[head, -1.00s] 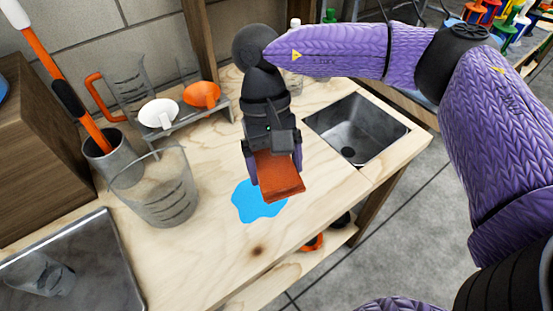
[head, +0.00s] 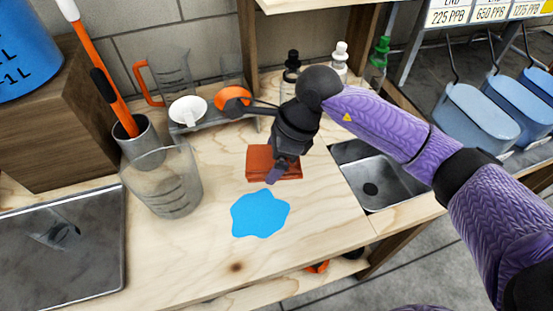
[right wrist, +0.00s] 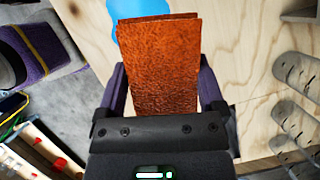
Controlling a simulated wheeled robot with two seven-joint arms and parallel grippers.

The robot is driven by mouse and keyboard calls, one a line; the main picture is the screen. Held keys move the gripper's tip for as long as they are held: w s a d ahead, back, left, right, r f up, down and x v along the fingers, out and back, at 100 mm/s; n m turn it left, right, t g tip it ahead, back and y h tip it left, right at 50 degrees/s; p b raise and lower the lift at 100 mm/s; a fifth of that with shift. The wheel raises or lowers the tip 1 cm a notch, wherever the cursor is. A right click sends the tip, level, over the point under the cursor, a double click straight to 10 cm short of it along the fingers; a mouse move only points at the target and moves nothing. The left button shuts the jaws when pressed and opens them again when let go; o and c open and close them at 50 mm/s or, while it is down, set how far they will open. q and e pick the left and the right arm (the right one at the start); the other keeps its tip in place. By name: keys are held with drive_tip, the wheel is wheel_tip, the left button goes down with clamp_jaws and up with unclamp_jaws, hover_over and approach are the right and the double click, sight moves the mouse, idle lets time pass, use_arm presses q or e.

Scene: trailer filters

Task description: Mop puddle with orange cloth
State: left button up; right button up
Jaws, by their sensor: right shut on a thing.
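The blue puddle (head: 261,214) lies on the wooden tabletop and shows whole in the head view. Part of it also shows at the top of the right wrist view (right wrist: 125,10). The orange cloth (head: 262,160) is a folded, rust-orange pad behind the puddle, apart from it in the head view. My right gripper (head: 280,170) is shut on the cloth. In the right wrist view the cloth (right wrist: 160,60) sits between the two fingers and sticks out past them towards the puddle. I cannot tell whether it touches the tabletop. My left gripper is not in view.
A clear beaker (head: 163,185) stands left of the puddle, with a metal tray (head: 100,250) farther left. A sink (head: 365,165) is at the right. A rack (head: 215,122) with a white and an orange scoop stands behind. The wood in front of the puddle is clear.

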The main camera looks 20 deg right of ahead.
drive_tip(key=m+t, duration=0.1)
drive_tip(key=m, duration=0.1)
drive_tip(key=w+d+m, duration=0.1)
drive_tip(key=m, duration=0.1)
drive_tip(key=shift+m+t+h, duration=0.3)
drive_tip(key=shift+t, duration=0.1)
drive_tip(key=shift+w+d+m, duration=0.2)
drive_tip(key=shift+d+m, duration=0.1)
drive_tip(key=shift+m, duration=0.3)
drive_tip(key=shift+d+f+m, duration=0.1)
drive_tip(key=shift+f+m, duration=0.1)
drive_tip(key=shift+m, duration=0.1)
drive_tip(key=shift+f+h, duration=0.3)
drive_tip(key=shift+f, duration=0.1)
wheel_tip(320, 180, down, 4)
drive_tip(key=b, duration=0.3)
drive_tip(key=shift+w+f+b, duration=0.1)
drive_tip(key=shift+b, duration=0.25)
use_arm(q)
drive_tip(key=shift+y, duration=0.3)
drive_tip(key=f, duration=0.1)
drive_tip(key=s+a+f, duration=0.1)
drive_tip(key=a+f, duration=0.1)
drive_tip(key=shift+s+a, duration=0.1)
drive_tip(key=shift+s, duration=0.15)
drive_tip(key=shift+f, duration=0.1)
